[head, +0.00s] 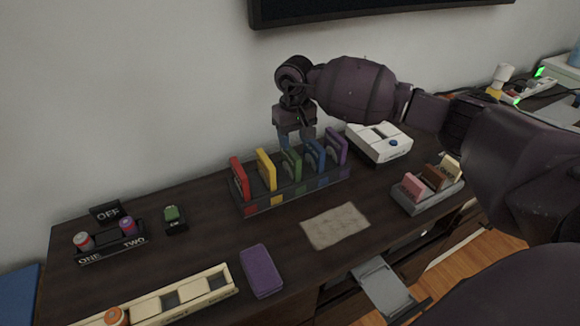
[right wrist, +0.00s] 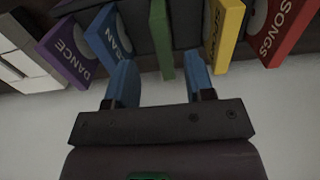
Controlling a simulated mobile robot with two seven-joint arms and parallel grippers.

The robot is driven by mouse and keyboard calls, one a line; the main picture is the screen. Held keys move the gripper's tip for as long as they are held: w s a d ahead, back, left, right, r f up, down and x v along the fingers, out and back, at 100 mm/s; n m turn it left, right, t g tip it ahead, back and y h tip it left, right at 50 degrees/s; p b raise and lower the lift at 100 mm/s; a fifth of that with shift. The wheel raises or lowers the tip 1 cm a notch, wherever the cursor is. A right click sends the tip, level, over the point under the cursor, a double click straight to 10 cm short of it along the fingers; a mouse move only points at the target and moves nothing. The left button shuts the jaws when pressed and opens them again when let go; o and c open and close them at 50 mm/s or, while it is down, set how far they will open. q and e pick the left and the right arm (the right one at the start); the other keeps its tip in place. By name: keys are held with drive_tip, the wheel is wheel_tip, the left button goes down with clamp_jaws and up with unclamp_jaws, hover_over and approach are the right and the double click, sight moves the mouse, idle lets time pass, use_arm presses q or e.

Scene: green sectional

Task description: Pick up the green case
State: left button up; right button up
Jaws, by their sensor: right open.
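The green case (head: 291,163) stands upright in the middle of a dark rack (head: 262,202), between the yellow case (head: 265,170) and the blue case (head: 314,154). My right gripper (head: 297,137) is just above and behind the green case. In the right wrist view, the green case (right wrist: 161,40) shows edge-on, in line with the gap between the two blue fingers of the open right gripper (right wrist: 161,78). The gripper holds nothing. I cannot tell whether a finger touches the blue case (right wrist: 110,38). My left gripper is out of view.
A red case (head: 239,178) and a purple case (head: 336,146) stand at the rack's ends. A white box (head: 378,143) and a small rack of cartridges (head: 428,196) are to the right. A cloth (head: 335,226) and a purple box (head: 261,270) lie in front. The wall is close behind.

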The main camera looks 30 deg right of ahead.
sight(291, 151)
drive_tip(key=f, duration=0.4)
drive_tip(key=w+f, duration=0.1)
drive_tip(key=f, duration=0.1)
drive_tip(key=shift+a, duration=0.2)
drive_tip(key=shift+f+b, duration=0.3)
drive_tip(key=shift+f, duration=0.35)
clamp_jaws()
